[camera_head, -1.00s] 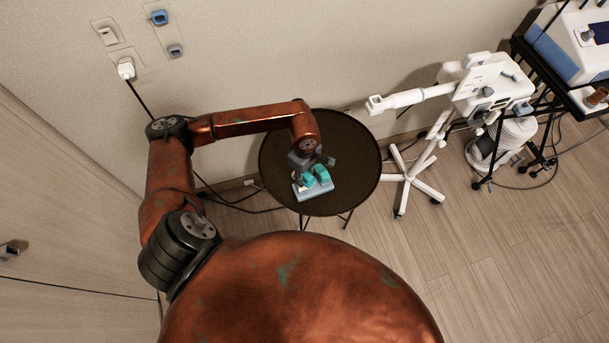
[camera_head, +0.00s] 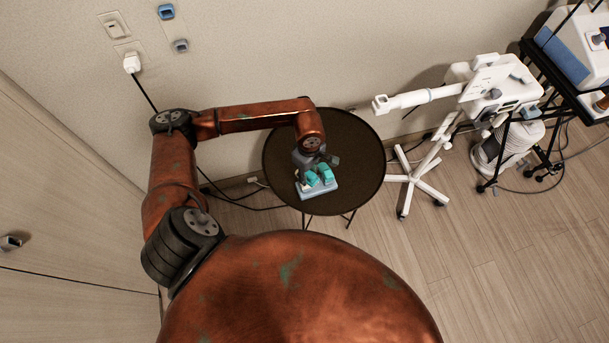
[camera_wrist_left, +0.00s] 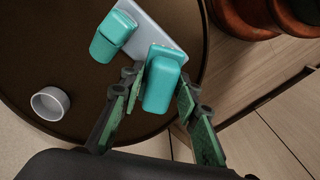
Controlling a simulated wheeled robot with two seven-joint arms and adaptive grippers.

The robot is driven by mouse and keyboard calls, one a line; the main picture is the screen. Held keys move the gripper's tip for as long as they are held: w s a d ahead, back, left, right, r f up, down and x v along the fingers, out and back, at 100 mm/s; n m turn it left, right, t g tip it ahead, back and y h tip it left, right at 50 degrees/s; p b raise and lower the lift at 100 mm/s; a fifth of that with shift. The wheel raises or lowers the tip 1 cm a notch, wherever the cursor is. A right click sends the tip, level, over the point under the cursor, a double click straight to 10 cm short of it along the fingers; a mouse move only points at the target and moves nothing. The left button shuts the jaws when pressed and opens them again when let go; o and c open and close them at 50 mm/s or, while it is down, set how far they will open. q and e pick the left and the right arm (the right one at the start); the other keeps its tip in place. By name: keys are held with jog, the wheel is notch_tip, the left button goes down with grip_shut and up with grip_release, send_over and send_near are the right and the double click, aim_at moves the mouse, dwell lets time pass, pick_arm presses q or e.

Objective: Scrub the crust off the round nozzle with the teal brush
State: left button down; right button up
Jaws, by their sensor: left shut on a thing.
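My left gripper (camera_wrist_left: 158,98) has its fingers on both sides of a teal block-like brush part (camera_wrist_left: 163,80) and is shut on it. The brush is at or just above a pale blue-grey tray (camera_wrist_left: 160,30); contact cannot be told. A second teal piece (camera_wrist_left: 112,35) sits on the tray beside it. In the head view my left gripper (camera_head: 312,166) reaches down over the tray (camera_head: 318,193), partly hiding the teal pieces. A white arm with a round tip (camera_head: 381,104), probably the nozzle, sticks out right of the table; crust on it is too small to see.
The tray stands on a round dark table (camera_head: 355,150). The white arm belongs to a machine on a wheeled stand (camera_head: 425,185). A black cart (camera_head: 565,75) stands at far right. A wall is behind.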

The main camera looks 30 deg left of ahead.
pick_arm(q)
jog(key=shift+w, duration=0.1)
dwell(0.5)
jog(key=shift+s+a, duration=0.65)
jog(key=shift+s, duration=0.3)
jog(key=shift+w+d+b, duration=0.3)
jog(key=shift+w+d, duration=0.4)
jog(key=shift+w, duration=0.2)
jog(key=shift+s+a, duration=0.65)
jog(key=shift+s, duration=0.25)
